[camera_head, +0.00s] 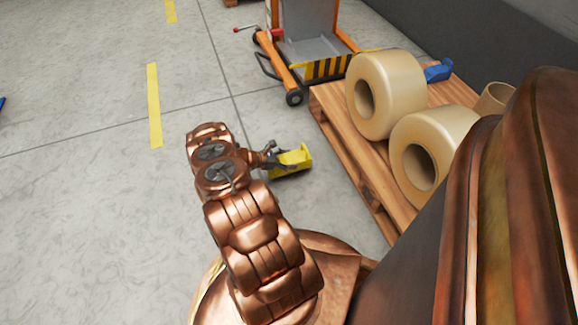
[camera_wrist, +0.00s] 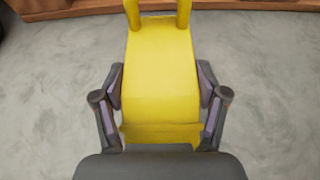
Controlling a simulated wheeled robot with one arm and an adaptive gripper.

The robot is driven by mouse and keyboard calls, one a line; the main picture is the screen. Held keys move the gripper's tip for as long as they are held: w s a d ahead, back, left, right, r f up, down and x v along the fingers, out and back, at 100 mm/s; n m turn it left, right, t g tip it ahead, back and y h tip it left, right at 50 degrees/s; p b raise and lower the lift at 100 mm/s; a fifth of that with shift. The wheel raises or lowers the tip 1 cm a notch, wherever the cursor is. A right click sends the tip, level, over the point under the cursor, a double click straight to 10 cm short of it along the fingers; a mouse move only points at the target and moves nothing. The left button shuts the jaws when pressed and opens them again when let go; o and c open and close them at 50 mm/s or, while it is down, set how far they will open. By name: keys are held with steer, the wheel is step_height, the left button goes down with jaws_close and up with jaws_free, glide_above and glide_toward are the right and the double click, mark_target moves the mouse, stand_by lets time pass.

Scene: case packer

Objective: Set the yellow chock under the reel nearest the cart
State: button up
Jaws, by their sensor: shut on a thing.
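The yellow chock (camera_head: 291,161) is in my gripper (camera_head: 269,163), held over the floor to the left of the pallet. In the wrist view my gripper (camera_wrist: 160,108) is shut on the chock (camera_wrist: 158,75), one finger on each side. Its far end has two upright prongs. The reel nearest the cart (camera_head: 404,92) is cream with a dark hollow core and lies on its side on the pallet. A blue chock (camera_head: 438,70) sits by its far right side. The orange cart (camera_head: 311,50) stands just beyond the pallet. Whether anything touches the reel's near side low down is not clear.
My column covers the pallet's right side.

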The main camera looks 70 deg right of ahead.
step_height(320, 180, down, 3)
steer(key=shift+f+b, duration=0.2)
steer(key=shift+b, duration=0.8)
steer(key=shift+r, duration=0.1)
steer(key=o, duration=1.6)
steer(key=shift+o, duration=0.2)
